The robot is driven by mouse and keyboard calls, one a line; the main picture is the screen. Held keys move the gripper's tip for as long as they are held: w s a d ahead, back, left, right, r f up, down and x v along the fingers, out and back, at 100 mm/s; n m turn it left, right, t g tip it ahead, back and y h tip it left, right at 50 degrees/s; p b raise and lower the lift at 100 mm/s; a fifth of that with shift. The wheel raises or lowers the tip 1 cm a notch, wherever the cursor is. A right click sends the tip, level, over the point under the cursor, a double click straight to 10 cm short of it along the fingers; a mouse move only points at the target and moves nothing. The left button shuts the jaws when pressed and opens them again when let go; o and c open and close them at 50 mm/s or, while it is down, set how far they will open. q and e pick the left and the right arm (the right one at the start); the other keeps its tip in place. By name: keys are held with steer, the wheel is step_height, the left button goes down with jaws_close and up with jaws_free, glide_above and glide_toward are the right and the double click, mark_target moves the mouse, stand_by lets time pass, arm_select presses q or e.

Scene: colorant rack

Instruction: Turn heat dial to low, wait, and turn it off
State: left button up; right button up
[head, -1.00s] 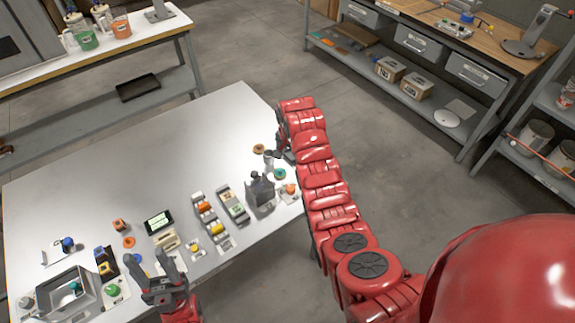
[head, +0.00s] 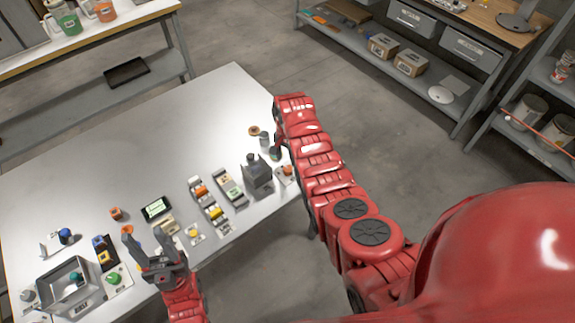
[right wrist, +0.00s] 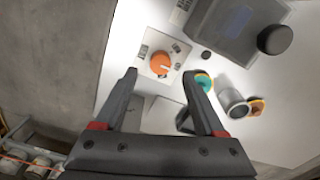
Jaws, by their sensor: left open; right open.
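The heat dial is an orange knob (right wrist: 161,64) on a white plate with small dark labels, at the table's near right corner. It also shows, small, in the head view (head: 288,170). A pale mark on the knob points to the right in the wrist view; I cannot read the labels. My right gripper (right wrist: 161,77) is open and empty, its fingertips on either side of the knob in the picture; I see no contact. In the head view my right gripper (head: 278,147) is partly hidden by its arm. My left gripper (head: 146,238) is open and empty over the near table edge.
Beside the dial are a dark grey device (head: 257,176), a teal ring (right wrist: 203,82), a grey cylinder (right wrist: 232,102) and an orange ring (right wrist: 257,106). Colored blocks (head: 207,205) and a metal box (head: 66,284) stand further left. The table's far part is clear.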

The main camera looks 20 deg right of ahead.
mark_target(287, 169)
step_height(287, 169, down, 4)
steer(key=shift+b, duration=0.45)
steer(key=shift+f+b, duration=0.3)
steer(key=shift+f, duration=0.25)
steer(key=shift+w+f, duration=0.1)
jaws_close()
